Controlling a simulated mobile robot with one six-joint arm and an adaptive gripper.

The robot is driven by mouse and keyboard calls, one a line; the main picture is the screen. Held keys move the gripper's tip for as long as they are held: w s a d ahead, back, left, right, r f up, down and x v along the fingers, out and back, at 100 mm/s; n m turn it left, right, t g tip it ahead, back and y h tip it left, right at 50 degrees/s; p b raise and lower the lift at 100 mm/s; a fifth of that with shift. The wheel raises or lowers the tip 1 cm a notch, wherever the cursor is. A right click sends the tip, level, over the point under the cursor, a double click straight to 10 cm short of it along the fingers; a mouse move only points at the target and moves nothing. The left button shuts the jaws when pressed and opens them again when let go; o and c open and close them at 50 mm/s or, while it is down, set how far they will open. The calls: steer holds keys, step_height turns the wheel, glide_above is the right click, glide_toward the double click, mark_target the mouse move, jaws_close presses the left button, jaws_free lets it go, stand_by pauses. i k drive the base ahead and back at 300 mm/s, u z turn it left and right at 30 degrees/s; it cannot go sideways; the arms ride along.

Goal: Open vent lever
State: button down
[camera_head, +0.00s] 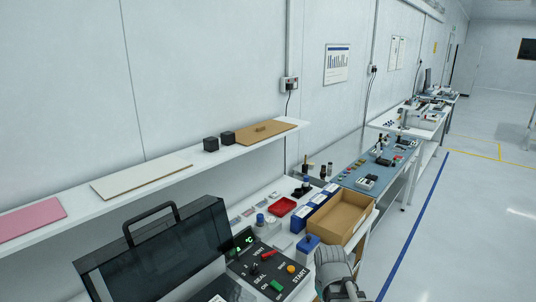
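The test handler's control panel (262,276) is at the lower middle of the head view, with labels reading VENT, SEAL and START. A small red lever (268,255) sits beside the VENT label. A dark knob or lever (254,270) stands near the SEAL label. A green button (277,286) and an orange button (291,268) are also on the panel. The dark lid with a handle (165,255) stands raised at the left. My gripper (334,262) is at the lower right, apart from the panel and right of the red lever. Its fingers are not clear enough to judge their opening.
A cardboard box (340,218), blue bins (312,208) and a red tray (281,207) are on the bench behind the panel. A blue-topped container (307,244) stands close between the panel and my gripper. A wall shelf (190,170) runs above. Open floor (465,235) lies right.

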mark_target(264, 257)
steer(key=k, duration=1.35)
steer(key=u, duration=0.4)
steer(key=i, duration=1.7)
steer(key=z, duration=0.25)
